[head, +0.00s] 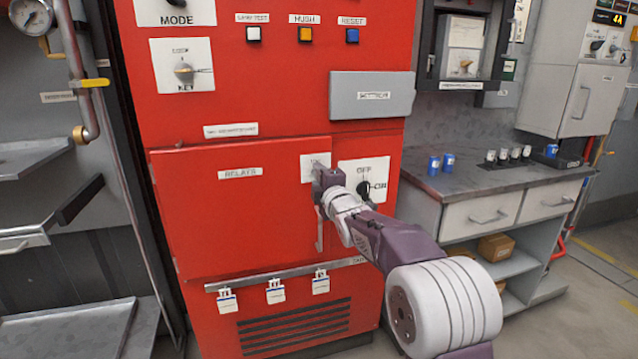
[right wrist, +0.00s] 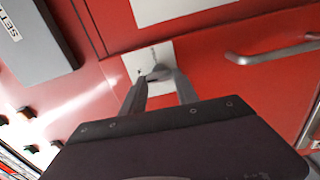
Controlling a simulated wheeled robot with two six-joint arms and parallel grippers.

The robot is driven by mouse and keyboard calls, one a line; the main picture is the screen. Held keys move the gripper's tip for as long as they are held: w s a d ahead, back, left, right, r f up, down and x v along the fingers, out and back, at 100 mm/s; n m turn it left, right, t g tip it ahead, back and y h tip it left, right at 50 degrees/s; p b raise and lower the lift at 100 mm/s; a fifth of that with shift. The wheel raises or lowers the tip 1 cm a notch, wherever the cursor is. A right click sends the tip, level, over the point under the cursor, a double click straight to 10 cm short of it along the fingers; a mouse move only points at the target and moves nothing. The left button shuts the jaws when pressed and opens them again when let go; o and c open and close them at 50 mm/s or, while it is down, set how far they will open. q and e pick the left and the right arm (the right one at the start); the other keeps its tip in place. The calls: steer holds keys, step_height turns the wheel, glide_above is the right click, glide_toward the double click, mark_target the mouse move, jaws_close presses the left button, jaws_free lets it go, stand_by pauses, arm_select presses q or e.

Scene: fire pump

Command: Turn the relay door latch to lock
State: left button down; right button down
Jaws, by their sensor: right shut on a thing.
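The red relay door (head: 235,215), labelled RELAYS, is on the lower part of the red cabinet. Its latch sits on a white plate (head: 308,165) at the door's upper right. My right gripper (head: 319,175) reaches in from the right and covers most of the latch in the head view. In the right wrist view the gripper (right wrist: 160,80) has its two fingers around the small grey latch knob (right wrist: 158,72), in front of the white plate (right wrist: 136,62). The knob's exact angle is hard to tell. My left gripper is not in view.
A vertical door handle (head: 320,232) is just below my right gripper; it shows in the right wrist view (right wrist: 275,52). A dark OFF/ON switch (head: 365,187) is close on the right. White tags (head: 275,293) hang below the door. A grey workbench (head: 470,180) stands to the right.

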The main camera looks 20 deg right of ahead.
steer(key=shift+n, duration=0.3)
stand_by(0.4)
steer(key=c, duration=0.9)
jaws_free()
steer(key=shift+s, duration=0.1)
steer(key=s, duration=0.9)
steer(key=shift+d+p, duration=0.15)
steer(key=shift+p, duration=0.25)
